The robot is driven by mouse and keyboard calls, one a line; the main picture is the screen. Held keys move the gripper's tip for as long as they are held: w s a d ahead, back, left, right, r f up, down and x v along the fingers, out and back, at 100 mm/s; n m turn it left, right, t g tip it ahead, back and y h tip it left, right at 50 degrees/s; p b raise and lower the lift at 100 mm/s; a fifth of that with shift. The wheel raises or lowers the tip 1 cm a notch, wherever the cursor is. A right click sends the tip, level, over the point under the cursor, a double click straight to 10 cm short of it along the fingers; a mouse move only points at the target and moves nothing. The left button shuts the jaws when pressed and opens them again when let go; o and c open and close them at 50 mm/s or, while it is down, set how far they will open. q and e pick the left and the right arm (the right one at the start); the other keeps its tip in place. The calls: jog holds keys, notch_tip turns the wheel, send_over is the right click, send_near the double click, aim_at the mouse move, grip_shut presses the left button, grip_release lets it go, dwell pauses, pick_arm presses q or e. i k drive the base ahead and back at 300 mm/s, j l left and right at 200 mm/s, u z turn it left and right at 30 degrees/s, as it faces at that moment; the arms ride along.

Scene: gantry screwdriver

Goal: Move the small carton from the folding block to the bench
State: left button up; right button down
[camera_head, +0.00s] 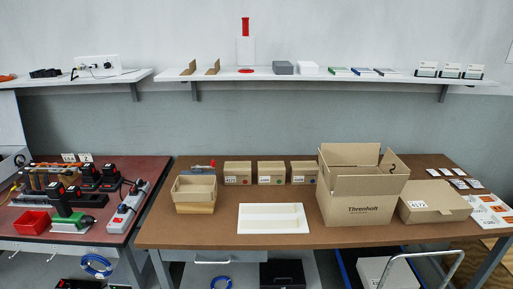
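A small open cardboard carton (194,186) sits on top of a lighter tan block (195,208), which looks like the folding block. Both stand at the left part of the brown bench (240,236). The carton's top is open and it looks upright. Neither of my grippers shows in the head view.
A white tray (272,232) lies right of the block. Behind it stand several small closed boxes (237,172). A large open carton (356,206) and a flatter box (433,212) fill the right. Bare bench shows around the block and tray. A shelf (330,75) hangs above.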

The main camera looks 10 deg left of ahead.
aim_at(188, 184)
jog(key=i+u, duration=0.2)
jog(key=i, duration=0.25)
jog(key=i+l+u, duration=0.2)
jog(key=i, duration=0.3)
jog(key=i+l+u, duration=0.2)
jog(key=i, duration=0.25)
